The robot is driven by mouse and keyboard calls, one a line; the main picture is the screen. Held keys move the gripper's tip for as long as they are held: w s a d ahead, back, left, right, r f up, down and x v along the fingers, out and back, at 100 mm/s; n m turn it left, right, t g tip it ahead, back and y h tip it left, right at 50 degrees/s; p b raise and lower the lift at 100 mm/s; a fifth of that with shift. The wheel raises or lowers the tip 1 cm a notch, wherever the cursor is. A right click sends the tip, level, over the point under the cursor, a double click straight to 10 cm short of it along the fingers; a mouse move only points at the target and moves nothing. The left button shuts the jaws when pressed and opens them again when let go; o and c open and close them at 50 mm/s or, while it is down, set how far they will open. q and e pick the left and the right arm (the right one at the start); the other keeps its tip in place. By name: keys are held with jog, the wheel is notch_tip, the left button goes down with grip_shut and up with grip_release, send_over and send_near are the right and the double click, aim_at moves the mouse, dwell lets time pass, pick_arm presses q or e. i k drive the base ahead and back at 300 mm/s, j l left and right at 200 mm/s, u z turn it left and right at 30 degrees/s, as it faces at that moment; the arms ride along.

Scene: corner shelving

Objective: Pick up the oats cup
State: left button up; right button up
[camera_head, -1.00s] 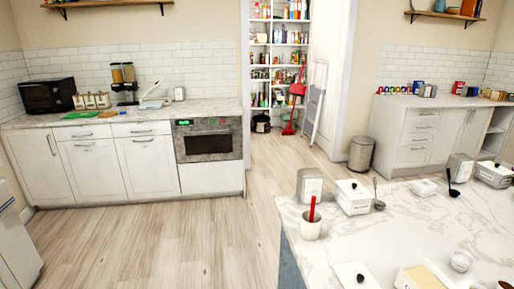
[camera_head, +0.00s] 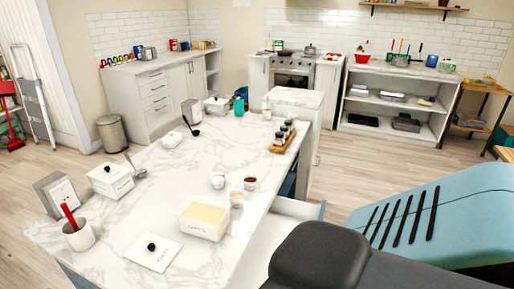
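On the marble island stands an open white rectangular container (camera_head: 204,226) with beige contents and dark lettering too small to read surely. A white lid (camera_head: 152,252) with a black knob lies beside it. To its right are a small cup with pale contents (camera_head: 237,198) and a small cup with dark red-brown contents (camera_head: 250,183). I cannot tell for sure which of these is the oats cup. Neither of my grippers is in view.
The floor left of the island is clear. A stove (camera_head: 293,73) stands at the back.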

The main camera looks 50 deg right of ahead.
aim_at(237, 197)
jog(key=z, duration=1.45)
